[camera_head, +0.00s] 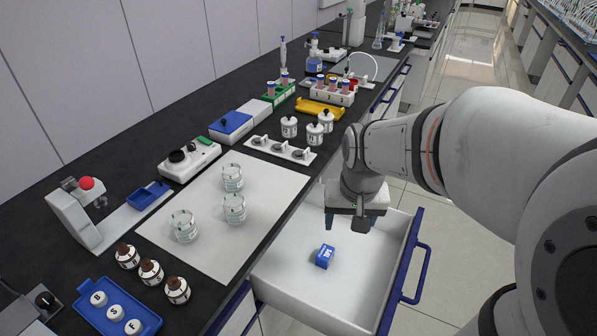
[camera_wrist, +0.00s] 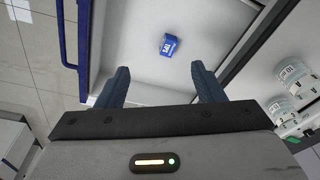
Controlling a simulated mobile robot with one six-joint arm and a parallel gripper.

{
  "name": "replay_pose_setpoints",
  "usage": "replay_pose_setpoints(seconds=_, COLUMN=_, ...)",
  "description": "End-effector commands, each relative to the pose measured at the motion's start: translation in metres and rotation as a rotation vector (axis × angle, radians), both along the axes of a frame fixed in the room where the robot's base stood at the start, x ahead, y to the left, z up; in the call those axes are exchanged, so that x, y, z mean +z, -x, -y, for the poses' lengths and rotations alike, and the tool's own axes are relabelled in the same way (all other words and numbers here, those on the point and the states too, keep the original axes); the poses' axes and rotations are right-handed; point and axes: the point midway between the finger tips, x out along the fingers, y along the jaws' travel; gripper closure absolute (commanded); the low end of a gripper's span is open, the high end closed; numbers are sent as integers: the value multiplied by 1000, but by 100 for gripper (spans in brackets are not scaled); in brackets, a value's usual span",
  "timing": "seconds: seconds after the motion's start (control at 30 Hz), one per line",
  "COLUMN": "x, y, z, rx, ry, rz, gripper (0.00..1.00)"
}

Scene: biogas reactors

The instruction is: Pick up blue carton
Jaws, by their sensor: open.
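A small blue carton (camera_head: 325,256) with white lettering lies in an open white drawer (camera_head: 350,299) under the bench. It also shows in the wrist view (camera_wrist: 169,45), on the drawer floor beyond my fingertips. My gripper (camera_head: 347,226) is over the drawer, above the carton, and points down. In the wrist view its two dark fingers (camera_wrist: 160,82) are apart with nothing between them. The gripper does not touch the carton.
The drawer's blue handle (camera_head: 418,272) faces the aisle. On the bench beside it are a white mat (camera_head: 215,249) with glass beakers (camera_head: 234,208), brown bottles (camera_head: 151,272) and a blue tray (camera_head: 148,322). White lidded jars (camera_head: 314,134) stand farther back. The rest of the drawer floor looks clear.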

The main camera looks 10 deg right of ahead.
Motion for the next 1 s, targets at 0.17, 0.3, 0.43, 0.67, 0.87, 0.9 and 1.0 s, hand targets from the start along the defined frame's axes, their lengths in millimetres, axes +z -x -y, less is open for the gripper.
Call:
replay_pose_setpoints(seconds=0.17, x=-73, y=-60, z=0, rx=-145, ry=-18, rz=-62, gripper=38)
replay_pose_setpoints(seconds=0.3, x=-130, y=-99, z=0, rx=-258, ry=-28, rz=-100, gripper=38)
replay_pose_setpoints(seconds=0.43, x=-178, y=-125, z=1, rx=-345, ry=-32, rz=-127, gripper=38)
replay_pose_setpoints(seconds=0.67, x=-225, y=-145, z=1, rx=-428, ry=-35, rz=-150, gripper=38)
replay_pose_setpoints(seconds=0.87, x=-246, y=-146, z=1, rx=-439, ry=-34, rz=-154, gripper=38)
replay_pose_setpoints(seconds=0.9, x=-250, y=-146, z=1, rx=-438, ry=-35, rz=-153, gripper=38)
replay_pose_setpoints(seconds=1.0, x=-261, y=-144, z=0, rx=-438, ry=-35, rz=-153, gripper=38)
